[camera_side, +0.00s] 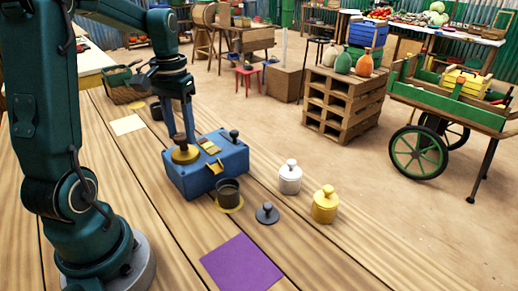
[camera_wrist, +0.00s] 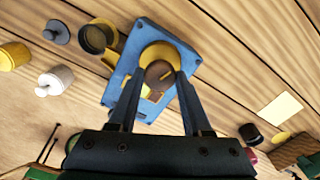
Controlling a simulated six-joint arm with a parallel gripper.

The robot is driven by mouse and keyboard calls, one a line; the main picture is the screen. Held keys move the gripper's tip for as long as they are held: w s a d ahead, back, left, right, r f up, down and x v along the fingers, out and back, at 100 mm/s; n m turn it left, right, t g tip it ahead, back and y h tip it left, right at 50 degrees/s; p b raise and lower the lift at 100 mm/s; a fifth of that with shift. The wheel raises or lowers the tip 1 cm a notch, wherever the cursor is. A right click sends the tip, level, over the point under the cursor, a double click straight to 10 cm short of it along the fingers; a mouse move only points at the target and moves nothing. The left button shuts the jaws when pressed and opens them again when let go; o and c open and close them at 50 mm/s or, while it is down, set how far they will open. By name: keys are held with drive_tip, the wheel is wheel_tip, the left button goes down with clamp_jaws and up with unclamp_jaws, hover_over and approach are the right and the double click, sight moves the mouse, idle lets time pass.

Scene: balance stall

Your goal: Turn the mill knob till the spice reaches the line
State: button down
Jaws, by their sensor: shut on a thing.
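The mill is a blue box (camera_side: 222,174) on the wooden table, and it also shows in the wrist view (camera_wrist: 122,72). A round brass disc (camera_side: 185,155) lies on its top, with a brown knob (camera_wrist: 158,73) standing on it. My gripper (camera_side: 182,137) is above the disc, its two fingers on either side of the knob and shut on it. The fingers partly cover the knob in the side view. A dark open cup (camera_side: 228,190) stands on a yellow round base in front of the mill. I cannot make out a spice level or a line.
A white lidded jar (camera_side: 290,178), a yellow lidded jar (camera_side: 325,206) and a grey lid with a knob (camera_side: 267,213) stand right of the cup. A purple square (camera_side: 241,263) lies in front. A pale yellow square (camera_side: 127,124) and a basket (camera_side: 125,93) are behind.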

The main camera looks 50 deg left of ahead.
sight(182, 135)
drive_tip(key=shift+m, duration=1.3)
drive_tip(key=shift+c, duration=1.7)
unclamp_jaws()
drive_tip(key=shift+r, duration=0.1)
drive_tip(key=shift+r, duration=2.55)
